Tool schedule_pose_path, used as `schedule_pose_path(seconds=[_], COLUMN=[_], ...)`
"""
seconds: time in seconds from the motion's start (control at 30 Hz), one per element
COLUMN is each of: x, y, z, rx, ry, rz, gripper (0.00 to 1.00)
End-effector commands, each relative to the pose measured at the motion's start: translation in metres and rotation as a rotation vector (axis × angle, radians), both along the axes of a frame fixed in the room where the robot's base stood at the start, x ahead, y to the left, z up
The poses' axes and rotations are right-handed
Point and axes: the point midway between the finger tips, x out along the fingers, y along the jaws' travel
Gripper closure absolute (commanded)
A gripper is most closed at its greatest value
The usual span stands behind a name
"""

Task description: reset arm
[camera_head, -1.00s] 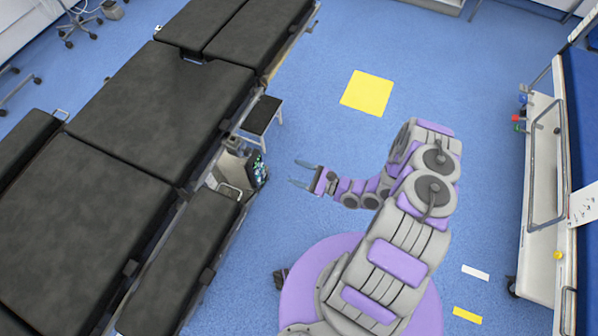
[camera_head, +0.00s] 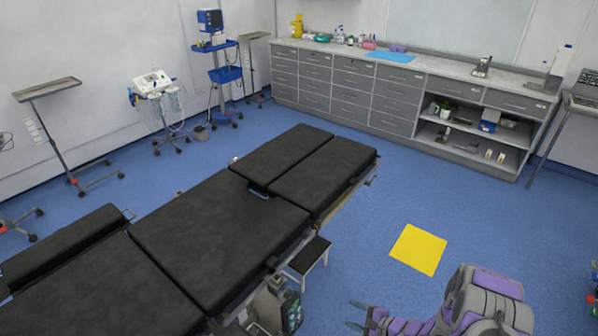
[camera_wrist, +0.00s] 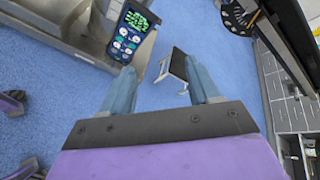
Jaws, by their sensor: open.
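My purple and grey arm (camera_head: 485,300) shows at the bottom right of the head view, folded over the blue floor. My gripper (camera_head: 355,314) points left toward the base of the operating table. In the wrist view my gripper (camera_wrist: 163,85) has its two blue-grey fingers apart, with nothing between them but floor and part of a small step stool (camera_wrist: 180,68). The black operating table (camera_head: 220,225) runs diagonally across the left and middle of the head view. My gripper is apart from it.
The step stool (camera_head: 308,256) stands beside the table, near my gripper. A control panel (camera_wrist: 130,30) on the table base is close in the wrist view. A yellow floor square (camera_head: 418,249) lies on open floor. Grey cabinets (camera_head: 350,92) line the back wall.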

Motion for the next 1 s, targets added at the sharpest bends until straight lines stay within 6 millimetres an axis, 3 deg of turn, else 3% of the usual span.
schedule_pose_path(seconds=[0.23, 0.5, 0.77, 1.0], x=[0.037, 0.054, 0.038, -0.001], y=[-0.062, -0.117, -0.147, -0.148], z=[0.031, 0.096, 0.177, 0.25], rx=[-0.481, -0.92, -1.238, -1.416], ry=[-0.051, -0.043, 0.034, 0.136], rz=[0.072, 0.164, 0.273, 0.404], gripper=[0.39, 0.39, 0.39, 0.39])
